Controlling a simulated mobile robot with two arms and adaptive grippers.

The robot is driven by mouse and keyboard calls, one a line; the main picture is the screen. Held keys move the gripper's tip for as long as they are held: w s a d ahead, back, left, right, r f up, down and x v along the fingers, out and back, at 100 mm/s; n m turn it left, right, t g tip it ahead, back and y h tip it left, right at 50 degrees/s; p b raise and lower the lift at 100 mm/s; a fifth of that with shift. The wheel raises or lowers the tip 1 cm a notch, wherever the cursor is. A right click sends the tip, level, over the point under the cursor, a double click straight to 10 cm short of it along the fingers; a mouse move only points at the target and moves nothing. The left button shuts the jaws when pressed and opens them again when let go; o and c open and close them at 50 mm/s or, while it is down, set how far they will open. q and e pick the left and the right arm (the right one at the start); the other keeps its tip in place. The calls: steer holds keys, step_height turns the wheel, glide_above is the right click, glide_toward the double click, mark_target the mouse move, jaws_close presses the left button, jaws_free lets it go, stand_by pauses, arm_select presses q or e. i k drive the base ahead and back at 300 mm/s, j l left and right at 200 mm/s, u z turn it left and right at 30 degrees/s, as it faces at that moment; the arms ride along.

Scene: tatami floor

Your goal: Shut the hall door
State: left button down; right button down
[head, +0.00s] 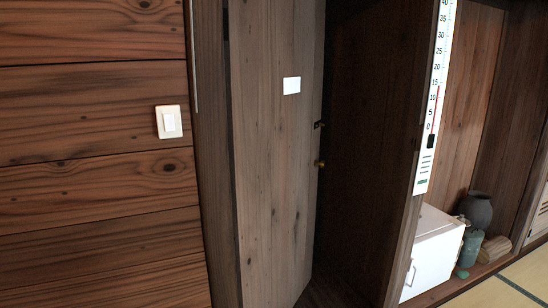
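The hall door (268,180) is a tall wooden panel in the middle of the head view. It stands ajar in a dark wooden doorway, with a dark gap between its right edge and the right side of the frame. It bears a small white plate (291,85), and a small brass knob (319,163) with a dark latch piece above it sits at its right edge. Neither of my grippers shows in the head view.
A wooden plank wall with a light switch (169,122) fills the left. Right of the doorway hang a large thermometer (434,100) and, below it, stand a white cabinet (433,252), a dark pot (477,211) and a teal jar (469,247). Tatami floor (495,294) shows at bottom right.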

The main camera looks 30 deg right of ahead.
mark_target(274, 50)
steer(key=z, duration=1.1)
steer(key=i, duration=0.1)
